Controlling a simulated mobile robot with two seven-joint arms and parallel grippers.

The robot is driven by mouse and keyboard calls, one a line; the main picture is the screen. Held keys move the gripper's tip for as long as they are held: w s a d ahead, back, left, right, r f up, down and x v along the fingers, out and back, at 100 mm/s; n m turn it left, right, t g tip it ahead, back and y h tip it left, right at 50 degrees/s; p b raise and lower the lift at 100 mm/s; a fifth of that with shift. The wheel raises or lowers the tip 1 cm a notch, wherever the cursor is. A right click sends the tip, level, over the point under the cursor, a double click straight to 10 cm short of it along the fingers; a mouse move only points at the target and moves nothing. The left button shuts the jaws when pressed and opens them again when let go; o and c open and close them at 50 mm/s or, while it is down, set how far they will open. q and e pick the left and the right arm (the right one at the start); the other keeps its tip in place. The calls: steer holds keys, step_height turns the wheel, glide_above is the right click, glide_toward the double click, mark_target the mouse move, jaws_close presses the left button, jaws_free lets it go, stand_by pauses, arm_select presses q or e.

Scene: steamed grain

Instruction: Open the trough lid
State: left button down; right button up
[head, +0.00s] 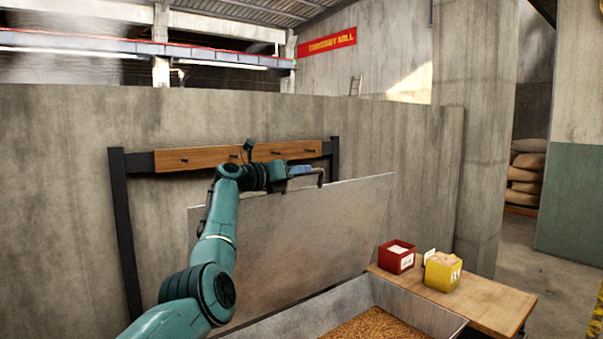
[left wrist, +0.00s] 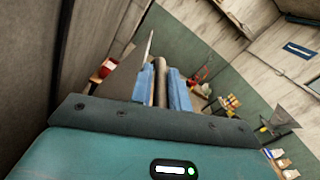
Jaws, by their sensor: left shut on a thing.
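The trough lid (head: 300,235) is a large grey metal sheet, raised and leaning steeply back in front of the concrete wall. Below it is the metal trough (head: 425,312), with golden grain (head: 375,326) showing inside. My left gripper (head: 303,171) is at the lid's upper edge, shut on its handle (head: 322,180). In the left wrist view, the blue fingers (left wrist: 161,88) close around the handle bar, and the lid (left wrist: 122,78) shows nearly edge-on beside them. My left arm hides part of the lid's left side. My right gripper is not in view.
A wooden board with pegs (head: 200,159) on dark posts stands behind the lid. A wooden side table (head: 490,303) at the right bears a red box (head: 396,259) and a yellow box (head: 442,273). Open floor and stacked sacks (head: 526,175) lie further right.

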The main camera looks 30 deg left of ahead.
mark_target(257, 197)
arm_select(q)
steer(key=shift+a+f, duration=0.1)
steer(key=shift+f, duration=0.25)
steer(key=c, duration=1.5)
jaws_free()
steer(key=shift+w+a, duration=0.1)
steer(key=shift+o, duration=0.5)
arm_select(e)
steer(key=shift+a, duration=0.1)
arm_select(q)
steer(key=shift+s+a+b, duration=0.2)
steer(key=shift+s+b, duration=0.3)
steer(key=shift+s, duration=0.1)
steer(key=b+v, duration=0.3)
steer(key=v, duration=0.7)
steer(key=shift+s+a+r+b, duration=0.1)
steer(key=shift+s+b, duration=0.2)
steer(key=shift+b, duration=0.1)
steer(key=shift+s+a, duration=0.2)
steer(key=shift+s, duration=0.4)
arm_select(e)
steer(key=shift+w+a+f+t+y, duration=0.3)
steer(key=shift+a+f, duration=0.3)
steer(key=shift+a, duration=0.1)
